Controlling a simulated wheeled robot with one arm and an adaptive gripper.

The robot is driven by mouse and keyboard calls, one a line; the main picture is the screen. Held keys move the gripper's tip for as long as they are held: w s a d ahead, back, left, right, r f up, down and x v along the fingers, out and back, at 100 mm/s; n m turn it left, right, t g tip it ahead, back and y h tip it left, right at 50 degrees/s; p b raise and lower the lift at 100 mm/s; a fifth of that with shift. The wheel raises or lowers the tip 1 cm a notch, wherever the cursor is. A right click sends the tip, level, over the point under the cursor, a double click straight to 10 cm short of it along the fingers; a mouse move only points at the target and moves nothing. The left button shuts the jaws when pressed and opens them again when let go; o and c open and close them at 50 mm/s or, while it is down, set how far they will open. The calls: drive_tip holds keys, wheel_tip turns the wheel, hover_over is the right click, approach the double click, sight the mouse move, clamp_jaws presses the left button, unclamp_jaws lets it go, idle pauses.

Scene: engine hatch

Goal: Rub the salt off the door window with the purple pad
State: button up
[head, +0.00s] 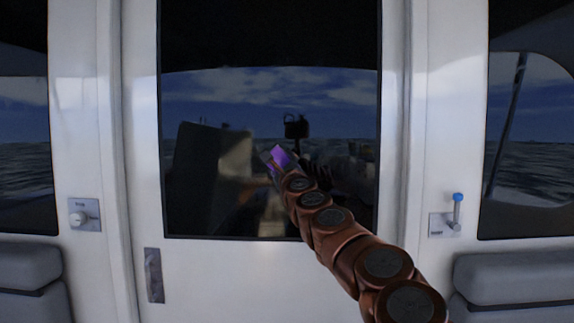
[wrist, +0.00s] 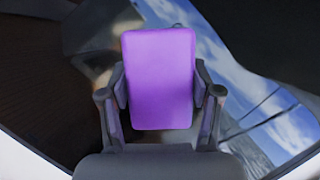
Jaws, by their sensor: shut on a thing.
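The door window (head: 215,110) is a tall dark pane in the white door, reflecting sea, sky and dark shapes. The purple pad (head: 281,155) is in front of its lower middle. My gripper (wrist: 160,88) is shut on the purple pad, with one finger on each side edge. In the wrist view the pad (wrist: 160,60) stands upright, its broad face in view, with the glass (wrist: 255,100) behind it. I cannot tell whether the pad touches the glass. No salt can be made out clearly; part of the pane is hidden behind my arm.
A door handle plate (head: 154,275) is at the door's lower left. A knob panel (head: 84,214) is on the left wall, and a blue-tipped lever (head: 457,205) is on the right wall. Grey seats (head: 30,272) stand at both sides. The pane's upper part is unobstructed.

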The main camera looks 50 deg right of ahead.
sight(239, 159)
drive_tip(key=shift+w+a, duration=1.1)
drive_tip(key=shift+w, duration=0.5)
drive_tip(key=shift+w+a, duration=1.1)
drive_tip(key=shift+w, duration=0.55)
drive_tip(key=shift+w+a, duration=1.1)
drive_tip(key=shift+w, duration=0.5)
drive_tip(key=shift+a+f, duration=0.1)
drive_tip(key=shift+a, duration=0.35)
drive_tip(key=shift+s+a, duration=0.45)
drive_tip(key=shift+s, duration=0.2)
drive_tip(key=shift+s+a, duration=0.55)
drive_tip(key=shift+a, duration=0.2)
drive_tip(key=shift+s+a, duration=0.5)
drive_tip(key=shift+a, duration=0.25)
drive_tip(key=shift+a, duration=0.1)
drive_tip(key=shift+s+a, duration=0.85)
drive_tip(key=shift+a, duration=0.3)
